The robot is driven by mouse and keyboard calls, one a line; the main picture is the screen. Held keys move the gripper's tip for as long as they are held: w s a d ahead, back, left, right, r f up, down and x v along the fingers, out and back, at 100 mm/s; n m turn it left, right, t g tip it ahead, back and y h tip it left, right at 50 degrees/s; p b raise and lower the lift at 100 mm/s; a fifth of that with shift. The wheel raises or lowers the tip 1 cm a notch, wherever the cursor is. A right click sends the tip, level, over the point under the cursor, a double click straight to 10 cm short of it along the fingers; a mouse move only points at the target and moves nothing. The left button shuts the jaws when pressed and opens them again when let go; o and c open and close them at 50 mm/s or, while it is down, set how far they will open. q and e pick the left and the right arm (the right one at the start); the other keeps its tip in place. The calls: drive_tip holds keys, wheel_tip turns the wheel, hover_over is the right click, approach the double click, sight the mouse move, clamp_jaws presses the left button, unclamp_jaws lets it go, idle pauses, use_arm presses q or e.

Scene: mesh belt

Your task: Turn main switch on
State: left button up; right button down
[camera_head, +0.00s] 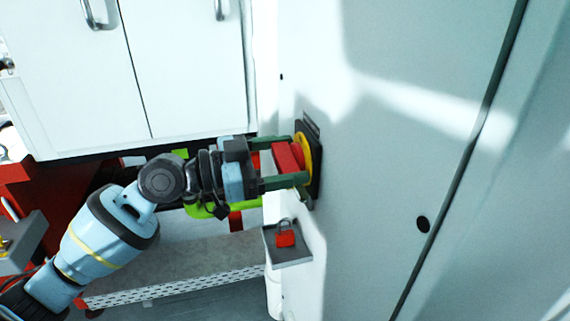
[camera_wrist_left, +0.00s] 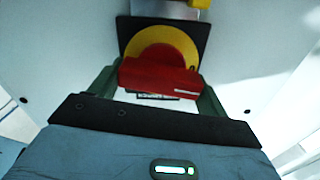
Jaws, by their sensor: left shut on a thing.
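The main switch has a red handle (camera_head: 287,157) on a yellow disc (camera_head: 303,155) and a black plate (camera_head: 316,165), mounted on the white cabinet wall. In the left wrist view the red handle (camera_wrist_left: 158,77) lies roughly level across the yellow disc (camera_wrist_left: 160,50), with the black plate (camera_wrist_left: 194,29) behind. My left gripper (camera_head: 290,162) is at the switch, its green fingers shut on the red handle, one on each side. It also shows in the left wrist view (camera_wrist_left: 157,84). My right gripper is in neither view.
A red padlock (camera_head: 285,238) sits on a small grey shelf (camera_head: 294,258) below the switch. White cupboards (camera_head: 185,70) with metal handles hang at the upper left. A red cart (camera_head: 45,205) stands at the left. The cabinet front (camera_head: 400,130) right of the switch is clear.

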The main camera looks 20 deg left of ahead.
use_arm(q)
drive_tip(key=m+b, duration=0.2)
drive_tip(key=shift+f+m+b, duration=0.25)
drive_tip(key=shift+m+b, duration=0.15)
drive_tip(key=m+b, duration=0.3)
drive_tip(key=shift+s+d+m, duration=0.1)
drive_tip(key=shift+m, duration=0.2)
drive_tip(key=shift+m+b, duration=0.7)
drive_tip(key=shift+m, duration=0.2)
drive_tip(key=m+b, duration=0.2)
drive_tip(key=m, duration=0.1)
drive_tip(key=shift+m, duration=0.3)
drive_tip(key=shift+s+m+b, duration=0.1)
drive_tip(key=shift+m+b, duration=0.55)
drive_tip(key=shift+m, duration=0.55)
drive_tip(key=shift+m+b, duration=0.45)
drive_tip(key=shift+m, duration=0.45)
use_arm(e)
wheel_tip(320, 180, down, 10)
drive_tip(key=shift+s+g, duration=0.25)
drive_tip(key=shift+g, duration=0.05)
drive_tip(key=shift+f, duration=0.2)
use_arm(q)
drive_tip(key=o, duration=1)
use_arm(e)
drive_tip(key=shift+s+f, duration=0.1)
